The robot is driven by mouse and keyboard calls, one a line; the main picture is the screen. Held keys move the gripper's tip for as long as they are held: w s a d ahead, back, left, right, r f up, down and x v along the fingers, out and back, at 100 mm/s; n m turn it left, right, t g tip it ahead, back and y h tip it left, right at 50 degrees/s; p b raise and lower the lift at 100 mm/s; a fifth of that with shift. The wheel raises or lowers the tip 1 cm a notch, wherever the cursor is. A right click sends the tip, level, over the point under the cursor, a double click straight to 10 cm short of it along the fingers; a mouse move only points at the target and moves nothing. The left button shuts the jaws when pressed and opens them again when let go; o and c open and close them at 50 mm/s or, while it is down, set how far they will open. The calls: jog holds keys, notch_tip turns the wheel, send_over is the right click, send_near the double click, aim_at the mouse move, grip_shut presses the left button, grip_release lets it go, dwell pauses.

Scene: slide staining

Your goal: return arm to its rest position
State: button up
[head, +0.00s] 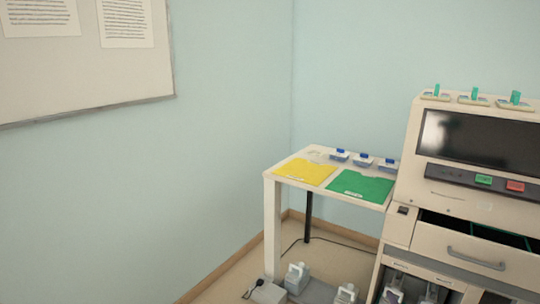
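Neither my arm nor my gripper is in the head view, so its pose and what it may hold cannot be seen. The head view shows a white side table (273,228) in the corner of the room, with a yellow mat (305,171) and a green mat (360,186) lying on it. A beige staining machine (404,232) stands to the right of the table, with a dark screen (476,140) and a drawer with a grey handle (476,258) below.
Small blue-topped containers (363,160) line the table's back edge. Small holders with green pieces (474,97) stand on top of the machine. Bottles (297,277), a grey box (269,293) and a cable are on the floor. A board (80,75) hangs on the left wall.

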jog(key=s+a+f+m+g+p, duration=0.1)
jog(key=s+a+f+g+p, duration=0.25)
jog(key=a, duration=0.35)
jog(key=s+a+f+m+g+y+p, duration=0.1)
jog(key=s+a+f+m+g+p, duration=0.1)
jog(key=s+a, duration=0.35)
jog(key=s+a+f+m+g+p, duration=0.1)
jog(key=s+a+f+g+p, duration=0.15)
jog(key=a, duration=0.65)
jog(key=s+a+m+g, duration=0.2)
jog(key=s+g, duration=0.2)
jog(key=s, duration=0.6)
jog(key=s+a+m+g+y+p, duration=0.1)
jog(key=s+a+m+g, duration=0.1)
jog(key=s, duration=0.9)
jog(key=s+a+m+g+p, duration=0.1)
jog(key=s+a+m+g, duration=0.2)
jog(key=s+g, duration=0.3)
jog(key=s+a+f, duration=0.1)
jog(key=s, duration=0.4)
jog(key=shift+a+g+y, duration=0.2)
jog(key=shift+g+y, duration=0.2)
